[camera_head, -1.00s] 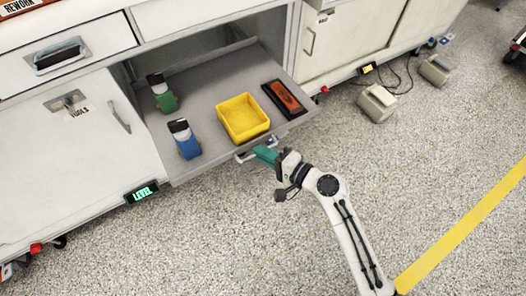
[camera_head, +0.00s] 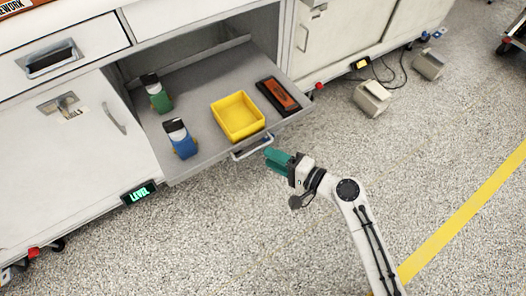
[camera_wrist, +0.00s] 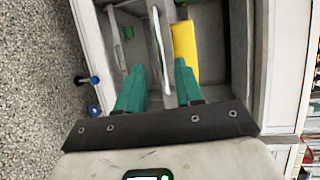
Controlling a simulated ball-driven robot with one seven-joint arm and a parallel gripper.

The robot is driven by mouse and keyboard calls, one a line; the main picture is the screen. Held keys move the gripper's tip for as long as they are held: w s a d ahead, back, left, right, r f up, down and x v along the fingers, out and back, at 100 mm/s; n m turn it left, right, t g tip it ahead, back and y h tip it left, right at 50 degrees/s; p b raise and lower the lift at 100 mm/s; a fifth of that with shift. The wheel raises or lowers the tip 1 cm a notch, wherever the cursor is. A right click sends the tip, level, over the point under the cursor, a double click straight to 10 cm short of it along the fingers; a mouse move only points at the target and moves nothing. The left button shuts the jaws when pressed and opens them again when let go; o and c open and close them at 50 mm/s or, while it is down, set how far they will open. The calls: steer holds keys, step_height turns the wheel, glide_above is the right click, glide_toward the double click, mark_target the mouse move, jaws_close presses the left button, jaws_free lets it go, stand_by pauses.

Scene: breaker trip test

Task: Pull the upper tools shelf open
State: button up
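The tools shelf (camera_head: 200,96) is pulled out of the cabinet below the countertop drawers. Its silver bar handle (camera_head: 252,146) is on the front edge. My gripper (camera_head: 272,158), with teal fingers, is just right of the handle and apart from it. In the wrist view the two fingers (camera_wrist: 160,85) are spread with nothing held, and the handle bar (camera_wrist: 160,45) shows ahead between them.
On the shelf are a yellow bin (camera_head: 238,117), an orange-and-black tool (camera_head: 278,96), a blue item (camera_head: 182,141) and a green item (camera_head: 157,94). A closed cabinet door (camera_head: 62,150) is at left. Open speckled floor lies in front.

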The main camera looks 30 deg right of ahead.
steer(key=v, duration=0.5)
steer(key=shift+s+d+r, duration=0.1)
steer(key=shift+s+d, duration=0.05)
steer(key=shift+s, duration=0.25)
steer(key=s+a+f+n+g, duration=0.3)
steer(key=s+f+n+g, duration=0.25)
steer(key=n+g, duration=0.35)
steer(key=s+d+r+n+g+h, duration=0.3)
steer(key=s+d+n+g+h, duration=0.3)
steer(key=s, duration=0.3)
step_height(320, 180, up, 19)
steer(key=m+t+p, duration=0.1)
steer(key=p, duration=1.8)
steer(key=shift+f+p, duration=0.15)
steer(key=shift+p, duration=0.15)
steer(key=shift+d, duration=0.1)
